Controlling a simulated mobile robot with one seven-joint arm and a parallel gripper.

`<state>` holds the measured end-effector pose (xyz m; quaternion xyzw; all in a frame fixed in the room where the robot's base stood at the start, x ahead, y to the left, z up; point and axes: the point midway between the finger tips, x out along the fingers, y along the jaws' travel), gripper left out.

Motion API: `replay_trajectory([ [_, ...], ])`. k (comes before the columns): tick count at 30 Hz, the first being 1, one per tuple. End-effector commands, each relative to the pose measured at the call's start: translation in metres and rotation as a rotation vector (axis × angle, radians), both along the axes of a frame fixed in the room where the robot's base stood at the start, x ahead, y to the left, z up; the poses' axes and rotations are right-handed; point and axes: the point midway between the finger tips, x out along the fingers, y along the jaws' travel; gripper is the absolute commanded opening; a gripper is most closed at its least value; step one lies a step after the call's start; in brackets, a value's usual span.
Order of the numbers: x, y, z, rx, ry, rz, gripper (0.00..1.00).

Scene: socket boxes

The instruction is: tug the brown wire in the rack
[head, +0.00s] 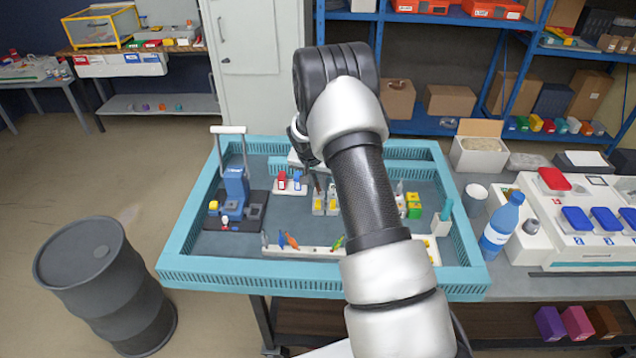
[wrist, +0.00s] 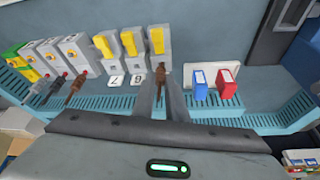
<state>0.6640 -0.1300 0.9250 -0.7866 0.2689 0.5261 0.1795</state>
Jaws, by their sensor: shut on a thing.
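In the wrist view, my gripper (wrist: 159,88) is shut on a brown wire (wrist: 160,76), which stands up between its two fingers. The wire is in front of a grey block with a yellow lever (wrist: 157,42), at one end of a row of similar blocks. Whether its lower end is seated cannot be told. Another brownish wire (wrist: 76,88) and darker ones stand farther left along the row. In the head view, my arm hides most of the gripper and part of the rack blocks (head: 318,207).
Blue and red switches (wrist: 198,82) stand beside the gripper in the wrist view. A teal-rimmed tray (head: 190,220) surrounds the work area. A blue device (head: 236,185) stands at its left, and a white strip with coloured pieces (head: 310,251) lies near the front. A bottle (head: 502,222) stands outside, right.

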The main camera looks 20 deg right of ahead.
Motion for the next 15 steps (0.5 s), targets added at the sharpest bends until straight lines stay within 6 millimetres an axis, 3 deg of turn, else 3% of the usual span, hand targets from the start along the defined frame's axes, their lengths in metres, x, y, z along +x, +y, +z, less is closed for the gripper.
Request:
replay_trajectory([
  [14, 0.0007, -0.0003, -0.0010, 0.000, -0.002, 0.000, 0.00],
  [15, 0.0006, -0.0003, -0.0011, 0.000, -0.002, 0.000, 0.17],
])
